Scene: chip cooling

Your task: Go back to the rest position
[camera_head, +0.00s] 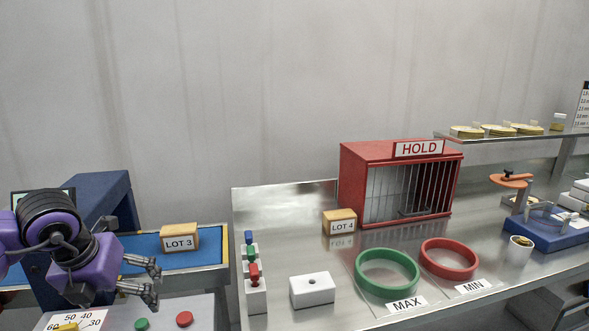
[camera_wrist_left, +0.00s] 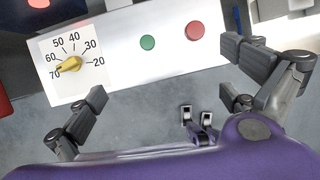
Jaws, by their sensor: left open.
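My left gripper (camera_head: 147,279) is at the lower left of the head view, open and empty, in front of the blue belt with the LOT 3 block (camera_head: 180,239). Its two spread fingers also show in the left wrist view (camera_wrist_left: 165,110), with nothing between them. Below it is a white control panel (camera_wrist_left: 172,43) with a yellow dial knob (camera_wrist_left: 72,66), a green button (camera_wrist_left: 148,42) and a red button (camera_wrist_left: 194,30). The knob points toward the lower left, near the 70 mark. My right gripper is not in view.
A steel table holds a red HOLD cage (camera_head: 352,190), a LOT 4 block (camera_head: 340,221), a green ring (camera_head: 387,289), a red ring (camera_head: 450,277) and a white block with a hole (camera_head: 312,290). A blue-based device (camera_head: 548,232) stands at the right.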

